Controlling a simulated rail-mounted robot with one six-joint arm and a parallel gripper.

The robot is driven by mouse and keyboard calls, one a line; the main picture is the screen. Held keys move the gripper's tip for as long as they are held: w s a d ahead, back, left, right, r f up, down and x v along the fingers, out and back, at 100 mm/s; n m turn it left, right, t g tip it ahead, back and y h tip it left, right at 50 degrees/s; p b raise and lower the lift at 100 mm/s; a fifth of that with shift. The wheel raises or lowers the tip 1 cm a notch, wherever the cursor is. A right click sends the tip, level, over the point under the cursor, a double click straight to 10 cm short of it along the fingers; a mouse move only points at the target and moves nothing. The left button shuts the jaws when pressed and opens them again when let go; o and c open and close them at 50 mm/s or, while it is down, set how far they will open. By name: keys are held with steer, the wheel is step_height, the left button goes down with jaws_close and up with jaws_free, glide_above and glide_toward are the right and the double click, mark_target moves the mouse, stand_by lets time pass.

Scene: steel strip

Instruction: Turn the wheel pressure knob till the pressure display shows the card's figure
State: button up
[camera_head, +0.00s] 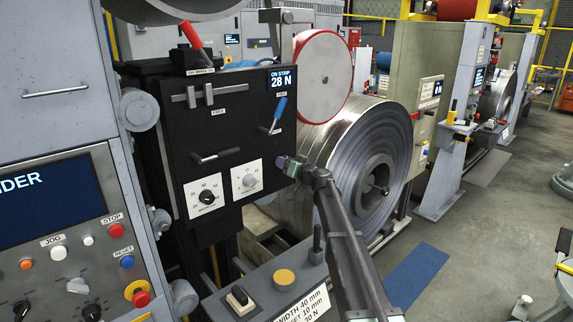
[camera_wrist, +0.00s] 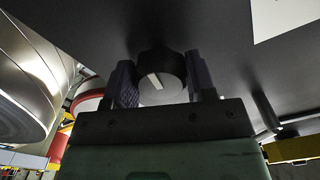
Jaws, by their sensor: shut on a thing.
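A dark round knob (camera_wrist: 163,68) with a white pointer mark sits between the two fingers of my gripper (camera_wrist: 162,82) in the wrist view. My gripper is shut on it. In the head view my gripper (camera_head: 287,166) is at the right edge of the black panel (camera_head: 225,130) and hides this knob. The pressure display (camera_head: 282,78) at the panel's upper right reads ON STRIP 28 N. The card (camera_head: 300,305) at the bottom is partly cut off; its lines show a width of 40 mm, 10 mm and 30 N.
A black dial knob (camera_head: 208,196) and a grey dial knob (camera_head: 248,180) sit on white plates left of my gripper. A blue-handled lever (camera_head: 278,112) is above it. A large steel coil (camera_head: 370,150) and a red-rimmed wheel (camera_head: 323,78) stand close behind and right.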

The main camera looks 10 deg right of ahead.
steer(key=shift+m, duration=1)
steer(key=o, duration=0.9)
steer(key=shift+s, duration=0.15)
steer(key=v, duration=1)
steer(key=shift+s+d, duration=0.2)
steer(key=shift+d, duration=0.1)
